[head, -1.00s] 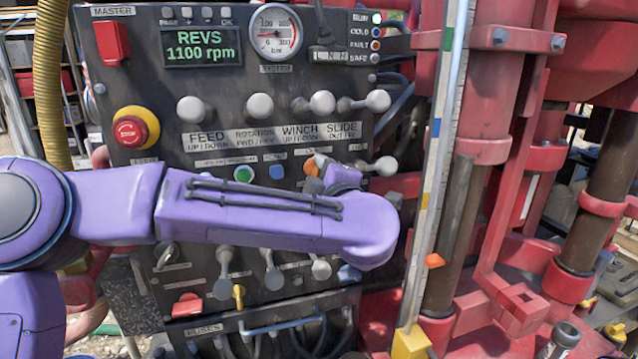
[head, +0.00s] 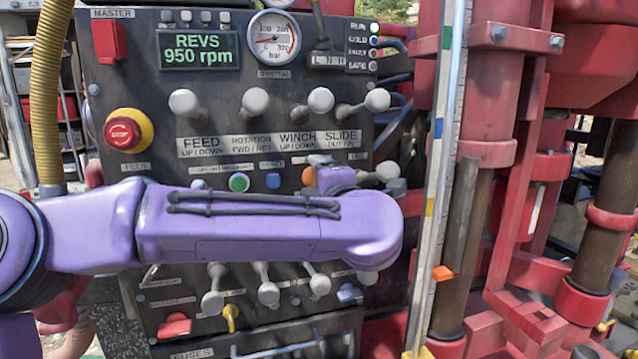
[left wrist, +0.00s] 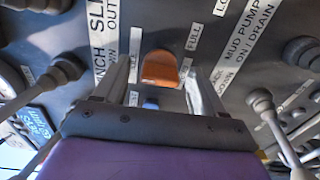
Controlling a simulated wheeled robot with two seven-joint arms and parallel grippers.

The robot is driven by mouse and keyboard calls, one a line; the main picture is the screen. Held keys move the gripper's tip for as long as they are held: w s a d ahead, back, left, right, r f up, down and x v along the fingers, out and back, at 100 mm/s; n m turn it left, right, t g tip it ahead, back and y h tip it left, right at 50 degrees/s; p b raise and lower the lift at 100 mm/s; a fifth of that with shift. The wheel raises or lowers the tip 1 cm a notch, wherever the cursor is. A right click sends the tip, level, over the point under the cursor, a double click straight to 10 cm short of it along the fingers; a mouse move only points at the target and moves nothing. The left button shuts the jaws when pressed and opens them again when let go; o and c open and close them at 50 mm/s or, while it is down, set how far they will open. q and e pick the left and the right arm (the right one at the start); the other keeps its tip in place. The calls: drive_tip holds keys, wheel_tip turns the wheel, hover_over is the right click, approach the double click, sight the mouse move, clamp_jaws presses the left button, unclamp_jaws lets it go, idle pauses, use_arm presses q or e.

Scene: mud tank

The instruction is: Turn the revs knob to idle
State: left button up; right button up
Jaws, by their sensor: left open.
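The orange knob (left wrist: 160,70) shows in the left wrist view on the dark panel, with a FULL label beside it. My left gripper (left wrist: 161,62) is open, one finger on each side of the knob; I cannot tell whether they touch it. In the head view the orange knob (head: 308,177) shows partly, beside my left gripper (head: 320,160), and my purple forearm covers the panel below it. The REVS display (head: 198,50) reads 950 rpm. My right gripper is not in view.
Several grey-knobbed levers (head: 257,101) stand out above my forearm, with more below it. A red stop button (head: 123,133) is at the left. A green button (head: 239,182) and a blue button (head: 273,181) lie left of the knob. A drill mast (head: 490,120) stands at the right.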

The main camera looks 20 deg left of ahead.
use_arm(q)
drive_tip(key=b+v, duration=0.4)
drive_tip(key=v, duration=0.6)
drive_tip(key=shift+s+d, duration=0.2)
